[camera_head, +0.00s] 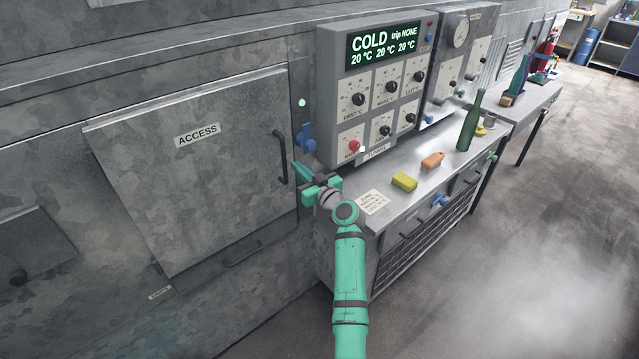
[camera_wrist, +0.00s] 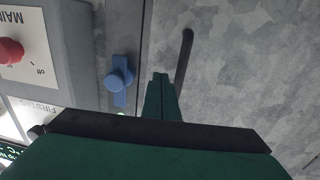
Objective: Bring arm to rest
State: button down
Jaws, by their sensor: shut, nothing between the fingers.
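My gripper (camera_head: 303,171) is at the end of my green arm, raised in front of the machine wall between the access door and the control box. In the wrist view its green fingers (camera_wrist: 160,97) are together with nothing between them. A blue turn handle (camera_head: 305,138) is on the wall just beyond the fingers; it also shows in the wrist view (camera_wrist: 118,80), to the left of the fingers and apart from them in the picture. The access door (camera_head: 195,170) is shut, with its dark handle (camera_head: 281,157) close to the left of my gripper.
A control box (camera_head: 345,65) reading COLD stands right of my gripper. Below it, a metal bench (camera_head: 450,165) holds a yellow sponge (camera_head: 404,182), an orange block (camera_head: 432,160) and a green bottle (camera_head: 471,122). The floor (camera_head: 540,230) at the right is clear.

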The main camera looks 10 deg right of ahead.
jog(key=w+d+v, duration=0.1)
jog(key=d+v, duration=0.1)
jog(key=v, duration=0.7)
jog(key=s+a+f+m+h, duration=0.3)
jog(key=s+f, duration=0.7)
jog(key=f, duration=0.1)
jog(key=s+a+f+m+h, duration=0.3)
jog(key=s+a+f, duration=0.1)
jog(key=s+f, duration=0.7)
jog(key=s+a+f+m+g+h, duration=0.1)
jog(key=s+f, duration=0.2)
jog(key=s, duration=0.6)
jog(key=s+a+f+h, duration=0.1)
jog(key=s+f, duration=0.1)
jog(key=s, duration=0.6)
jog(key=s+r, duration=0.6)
jog(key=s, duration=0.6)
jog(key=s+r+n, duration=0.1)
jog(key=s+r, duration=0.6)
jog(key=s, duration=0.5)
jog(key=shift+s+a+r+n+t, duration=0.25)
jog(key=shift+s+a+n+t, duration=0.05)
jog(key=shift+s, duration=0.05)
